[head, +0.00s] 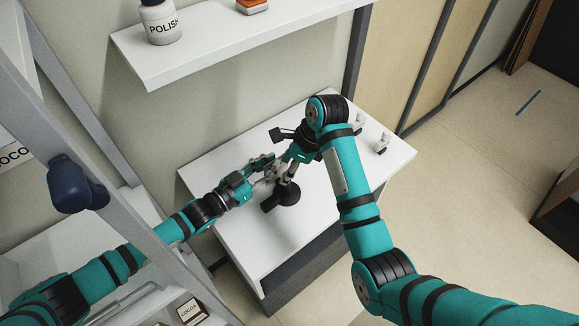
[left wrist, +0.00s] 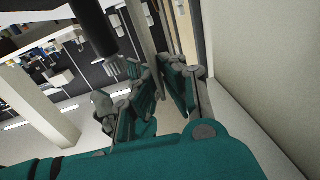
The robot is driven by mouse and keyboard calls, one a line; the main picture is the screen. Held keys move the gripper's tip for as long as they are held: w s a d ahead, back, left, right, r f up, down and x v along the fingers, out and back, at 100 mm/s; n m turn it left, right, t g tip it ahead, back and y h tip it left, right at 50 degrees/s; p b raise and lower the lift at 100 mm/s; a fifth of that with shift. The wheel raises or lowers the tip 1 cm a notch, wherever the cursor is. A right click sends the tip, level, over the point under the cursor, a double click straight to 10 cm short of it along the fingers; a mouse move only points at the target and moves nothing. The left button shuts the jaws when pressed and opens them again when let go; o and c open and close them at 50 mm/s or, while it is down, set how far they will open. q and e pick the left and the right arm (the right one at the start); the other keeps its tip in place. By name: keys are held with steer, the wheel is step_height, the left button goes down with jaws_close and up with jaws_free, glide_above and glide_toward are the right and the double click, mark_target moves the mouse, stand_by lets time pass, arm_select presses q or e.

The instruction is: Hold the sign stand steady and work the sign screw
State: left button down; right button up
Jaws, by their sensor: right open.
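A black sign stand (head: 288,194) with a round base is on the white counter in the head view. A dark part sticks out at its lower left. Its upper part is hidden behind my grippers. My left gripper (head: 267,170) reaches in from the left, just above the stand. In the left wrist view its fingers (left wrist: 163,92) show, but I cannot tell whether they grip anything. A black cylinder (left wrist: 95,28) hangs at upper left there, beside the fingers. My right gripper (head: 284,168) is open, close to the left one above the stand. I cannot make out the screw.
The white counter (head: 238,240) has free room in front of the stand. Small white items (head: 382,143) stand at its right end. A white shelf (head: 215,48) above carries a polish bottle (head: 160,24). A grey frame (head: 85,120) stands at the left.

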arm_select(q)
steer(key=shift+s, duration=0.1)
arm_select(e)
steer(key=shift+o, duration=1.1)
steer(key=shift+r, duration=0.1)
steer(key=v, duration=1.1)
steer(key=shift+d+r, duration=0.15)
steer(key=shift+r, duration=0.2)
arm_select(q)
steer(key=c, duration=1.4)
jaws_free()
